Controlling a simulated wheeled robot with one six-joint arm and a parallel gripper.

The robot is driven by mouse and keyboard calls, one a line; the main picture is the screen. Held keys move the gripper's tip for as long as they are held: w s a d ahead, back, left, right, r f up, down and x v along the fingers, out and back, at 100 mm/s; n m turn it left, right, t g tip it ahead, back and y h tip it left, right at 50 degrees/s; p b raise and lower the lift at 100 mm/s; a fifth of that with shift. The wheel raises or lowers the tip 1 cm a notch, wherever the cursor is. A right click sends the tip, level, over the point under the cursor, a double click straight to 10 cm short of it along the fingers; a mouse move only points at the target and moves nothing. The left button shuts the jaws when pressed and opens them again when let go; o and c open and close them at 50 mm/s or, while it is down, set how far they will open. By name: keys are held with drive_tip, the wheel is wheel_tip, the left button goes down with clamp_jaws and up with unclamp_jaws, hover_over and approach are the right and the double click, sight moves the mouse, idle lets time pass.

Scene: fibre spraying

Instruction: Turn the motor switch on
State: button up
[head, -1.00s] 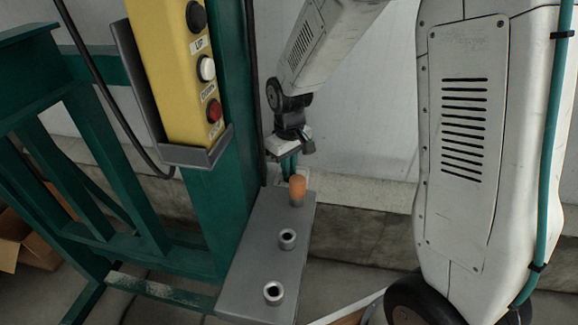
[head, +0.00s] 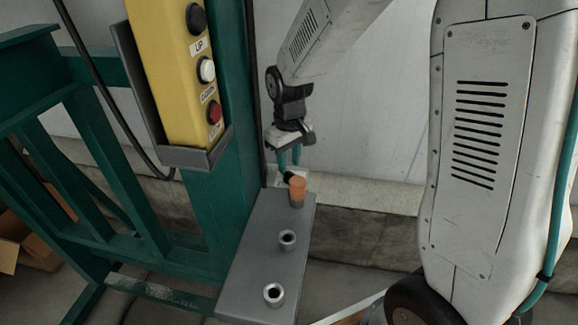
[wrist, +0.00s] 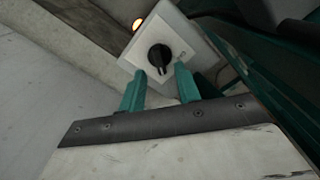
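The motor switch is a black rotary knob (wrist: 159,57) on a pale square plate (wrist: 184,28), seen in the wrist view. In the head view the black knob (head: 289,178) shows small, just below my fingers and beside an orange-capped post. My gripper (wrist: 160,82) has two teal fingers spread apart, with nothing held between them. The knob lies just beyond the fingertips, roughly in line with the gap. In the head view my gripper (head: 288,163) points down above the switch, seemingly clear of it. Which mark the knob points to is too small to read.
The orange-capped post (head: 297,187) stands on a grey metal plate (head: 258,262) with two hollow metal sockets. A bright orange spot (wrist: 138,23) shows near the switch. A yellow button box (head: 172,95) hangs on a green post (head: 225,190) left of my arm.

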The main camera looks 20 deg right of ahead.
sight(289, 172)
wheel_tip(289, 172, up, 5)
drive_tip(key=shift+f, duration=0.1)
drive_tip(key=shift+r, duration=0.2)
drive_tip(key=shift+s, duration=0.1)
